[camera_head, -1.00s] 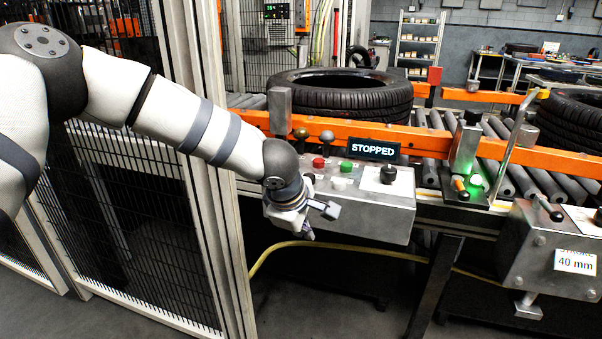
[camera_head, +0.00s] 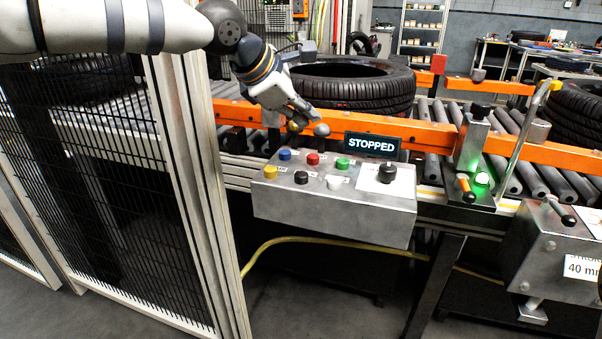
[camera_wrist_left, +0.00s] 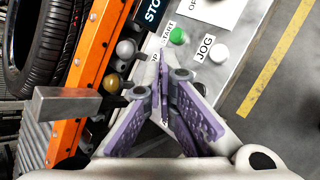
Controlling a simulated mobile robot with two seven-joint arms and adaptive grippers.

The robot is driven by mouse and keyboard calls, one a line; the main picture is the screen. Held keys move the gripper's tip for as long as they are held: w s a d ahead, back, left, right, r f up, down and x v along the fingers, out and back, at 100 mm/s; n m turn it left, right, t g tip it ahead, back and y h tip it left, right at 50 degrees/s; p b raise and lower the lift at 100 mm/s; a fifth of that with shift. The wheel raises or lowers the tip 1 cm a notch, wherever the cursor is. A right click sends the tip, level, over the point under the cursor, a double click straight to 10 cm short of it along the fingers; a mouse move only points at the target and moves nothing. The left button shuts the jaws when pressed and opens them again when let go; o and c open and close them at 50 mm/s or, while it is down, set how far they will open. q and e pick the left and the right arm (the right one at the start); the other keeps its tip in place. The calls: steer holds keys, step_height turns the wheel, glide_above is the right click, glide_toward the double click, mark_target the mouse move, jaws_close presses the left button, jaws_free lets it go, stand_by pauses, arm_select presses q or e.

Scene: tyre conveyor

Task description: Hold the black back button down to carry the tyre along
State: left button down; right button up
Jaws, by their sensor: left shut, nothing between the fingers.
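The black button (camera_head: 301,177) is in the front row of the grey control box (camera_head: 345,212), between a yellow button (camera_head: 270,172) and a white button (camera_head: 334,182). My left gripper (camera_head: 308,112) is shut and empty, up behind the box near the orange rail, apart from the black button. The tyre (camera_head: 352,88) lies flat on the roller conveyor behind the rail. The display (camera_head: 372,145) reads STOPPED. My right gripper is not in view.
Blue (camera_head: 285,155), red (camera_head: 313,159) and green (camera_head: 342,163) buttons form the back row, with a black knob (camera_head: 387,172) to the right. A mesh fence (camera_head: 100,180) stands left. The space before the box is clear.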

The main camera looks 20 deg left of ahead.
mark_target(304, 175)
arm_select(q)
steer(key=shift+f, duration=4.35)
steer(key=shift+f, duration=0.45)
